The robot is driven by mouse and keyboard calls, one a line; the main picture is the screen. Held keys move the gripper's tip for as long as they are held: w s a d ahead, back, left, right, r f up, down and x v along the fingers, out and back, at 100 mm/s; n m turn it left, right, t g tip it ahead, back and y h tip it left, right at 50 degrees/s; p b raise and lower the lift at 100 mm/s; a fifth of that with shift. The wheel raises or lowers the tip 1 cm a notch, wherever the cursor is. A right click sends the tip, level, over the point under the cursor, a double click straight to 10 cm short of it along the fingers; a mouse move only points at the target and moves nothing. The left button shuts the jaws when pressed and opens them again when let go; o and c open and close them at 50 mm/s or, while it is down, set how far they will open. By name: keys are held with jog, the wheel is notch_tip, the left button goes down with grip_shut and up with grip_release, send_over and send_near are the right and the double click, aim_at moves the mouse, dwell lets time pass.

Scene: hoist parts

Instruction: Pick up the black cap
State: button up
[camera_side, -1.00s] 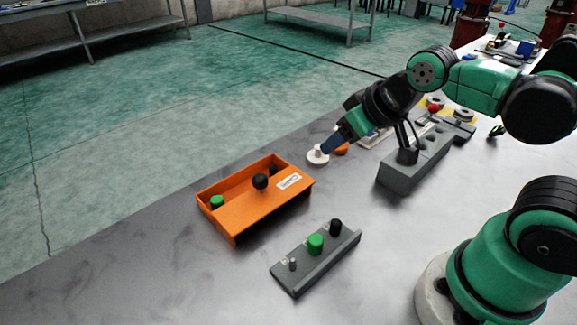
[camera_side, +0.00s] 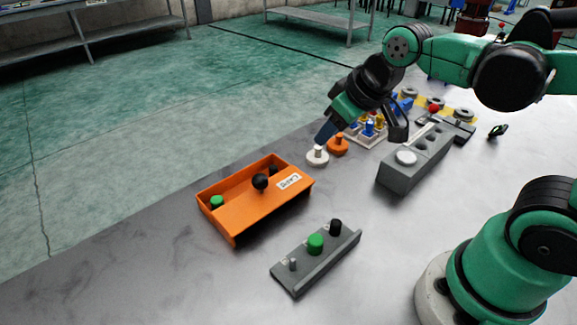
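A black cap (camera_side: 335,226) stands at the far right end of a small grey holder (camera_side: 318,260), beside a green cap (camera_side: 315,243) and a bare grey post (camera_side: 292,265). My gripper (camera_side: 397,132) is in the air above the back of the table, up and to the right of the black cap and well apart from it. Its black fingers overlap from this side, so I cannot tell their opening. No held thing shows. A blue part (camera_side: 326,131) on its wrist hangs over a white round piece.
An orange bin (camera_side: 245,210) left of the holder carries a black ball and a green cap. A larger grey block (camera_side: 400,180) holds a white disc (camera_side: 406,158). White (camera_side: 317,157) and orange (camera_side: 338,145) pieces stand behind. The front-left table is bare.

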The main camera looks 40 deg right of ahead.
jog(key=w+a+f+n+g, duration=0.1)
jog(key=w+n+g, duration=0.25)
jog(key=w, duration=0.35)
jog(key=n+g, duration=0.2)
jog(key=n, duration=0.2)
send_over(273, 167)
notch_tip(273, 167, down, 6)
jog(key=shift+f, duration=0.2)
jog(key=shift+w+f+g, duration=0.1)
jog(key=shift+f+g, duration=0.15)
jog(key=shift+f, duration=2.7)
grip_shut()
